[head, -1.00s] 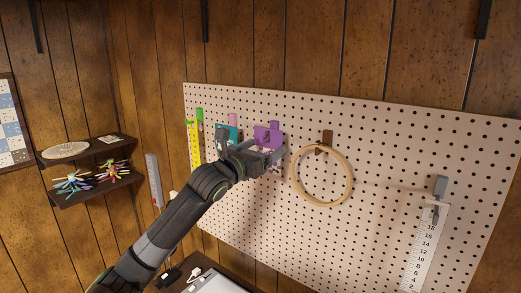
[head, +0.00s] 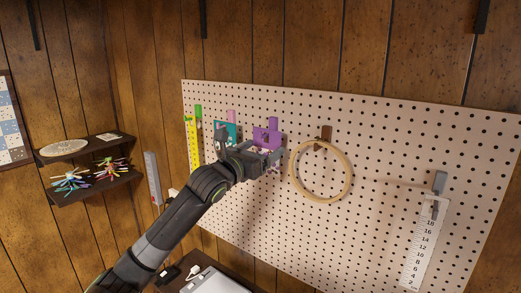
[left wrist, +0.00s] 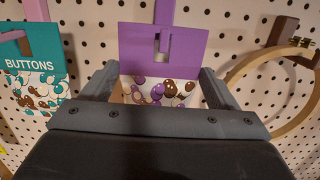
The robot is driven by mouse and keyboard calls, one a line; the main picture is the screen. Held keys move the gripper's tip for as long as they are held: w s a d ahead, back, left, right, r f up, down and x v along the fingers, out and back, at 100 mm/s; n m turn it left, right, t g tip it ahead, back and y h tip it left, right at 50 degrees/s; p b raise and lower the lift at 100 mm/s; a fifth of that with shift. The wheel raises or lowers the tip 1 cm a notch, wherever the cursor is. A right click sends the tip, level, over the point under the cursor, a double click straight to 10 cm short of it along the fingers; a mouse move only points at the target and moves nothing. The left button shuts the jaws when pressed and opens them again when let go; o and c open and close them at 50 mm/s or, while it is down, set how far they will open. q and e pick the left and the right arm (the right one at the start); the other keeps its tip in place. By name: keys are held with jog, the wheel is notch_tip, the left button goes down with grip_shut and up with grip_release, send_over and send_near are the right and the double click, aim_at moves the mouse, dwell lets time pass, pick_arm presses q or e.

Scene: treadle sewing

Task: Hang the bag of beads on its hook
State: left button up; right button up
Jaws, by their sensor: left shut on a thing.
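The bag of beads (left wrist: 158,90) has a purple header card (left wrist: 182,48) with a slot, above a clear part with brown, purple and white beads. My left gripper (left wrist: 160,88) is shut on the bag's sides below the header, in front of the pegboard. A purple hook (left wrist: 164,12) rises directly behind the header's top edge, and its upper part shows in the head view (head: 273,123). The bag looks upright. My right gripper is not in view.
A teal buttons bag (left wrist: 38,78) hangs left of my gripper near a pink hook (left wrist: 36,10). A wooden hoop (head: 347,190) hangs close on the right. A yellow ruler (head: 193,145) and a clear ruler (head: 418,250) hang on the pegboard (head: 390,150). Shelves (head: 85,188) stand left.

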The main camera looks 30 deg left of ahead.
pick_arm(q)
jog(key=shift+f, duration=0.15)
jog(key=o, duration=0.9)
jog(key=shift+s, duration=0.1)
jog(key=s+a+f+p, duration=0.1)
jog(key=s+p, duration=0.1)
jog(key=s, duration=1.5)
jog(key=shift+a+f+p, duration=0.15)
jog(key=shift+f+p, duration=0.15)
jog(key=shift+f, duration=0.1)
jog(key=shift+s, duration=0.1)
